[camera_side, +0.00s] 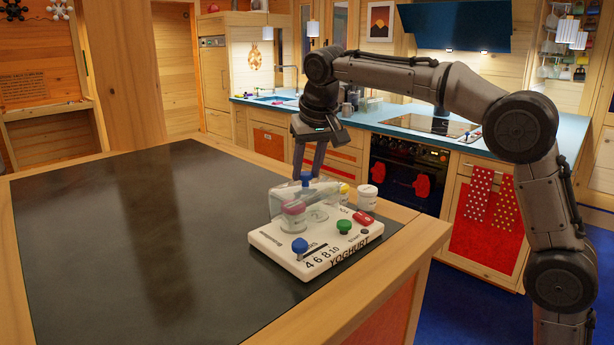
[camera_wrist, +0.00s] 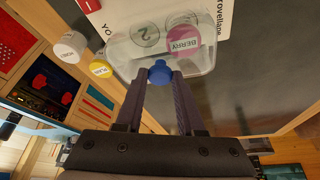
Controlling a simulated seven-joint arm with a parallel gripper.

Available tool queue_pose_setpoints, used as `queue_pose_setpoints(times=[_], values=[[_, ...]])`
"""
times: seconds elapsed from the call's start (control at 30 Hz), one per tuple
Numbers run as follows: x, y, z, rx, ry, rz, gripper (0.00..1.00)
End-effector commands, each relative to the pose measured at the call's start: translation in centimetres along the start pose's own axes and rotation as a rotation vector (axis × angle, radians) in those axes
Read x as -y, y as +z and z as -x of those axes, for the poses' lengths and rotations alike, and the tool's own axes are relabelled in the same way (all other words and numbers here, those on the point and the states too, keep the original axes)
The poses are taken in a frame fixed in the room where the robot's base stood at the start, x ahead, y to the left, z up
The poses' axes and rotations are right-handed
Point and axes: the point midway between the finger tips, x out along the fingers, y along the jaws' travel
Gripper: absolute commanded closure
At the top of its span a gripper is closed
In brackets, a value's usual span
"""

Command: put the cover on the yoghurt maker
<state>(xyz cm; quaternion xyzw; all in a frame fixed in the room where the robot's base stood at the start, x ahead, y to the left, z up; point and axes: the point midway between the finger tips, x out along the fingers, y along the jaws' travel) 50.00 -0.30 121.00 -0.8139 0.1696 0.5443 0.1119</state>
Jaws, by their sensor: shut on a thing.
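The yoghurt maker (camera_side: 285,252) is a white base with a blue knob, a green knob and a red switch, standing on the dark worktop. The clear cover (camera_side: 325,190) has a blue knob (camera_side: 306,178) on top; it also shows in the wrist view (camera_wrist: 205,62). My gripper (camera_side: 307,172) points down and is shut on the cover's blue knob (camera_wrist: 160,72). The cover is over the back part of the base, around or just above a pink-lidded BERRY jar (camera_wrist: 184,42) and a jar marked 2 (camera_wrist: 145,35). I cannot tell whether its rim touches the base.
A white-lidded jar (camera_side: 367,198) and a yellow-lidded jar (camera_wrist: 101,69) stand outside the cover, close beside the base near the worktop's right edge. The dark worktop (camera_side: 130,240) is clear to the left. A kitchen counter lies behind.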

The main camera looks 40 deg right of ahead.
Motion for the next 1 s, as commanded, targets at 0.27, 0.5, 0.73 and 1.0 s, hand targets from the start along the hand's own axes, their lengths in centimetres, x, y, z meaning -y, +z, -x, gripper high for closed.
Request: queue_pose_setpoints(times=[0.27, 0.5, 0.73, 1.0], values=[[0.0, 0.7, -1.6, -0.002, -0.001, -0.001, 1.00], [0.0, 0.7, -1.7, -0.001, -0.001, 0.000, 1.00], [0.0, 0.8, -1.9, 0.000, 0.000, 0.000, 0.33], [0.0, 0.8, -1.8, 0.000, -0.001, 0.000, 0.33]])
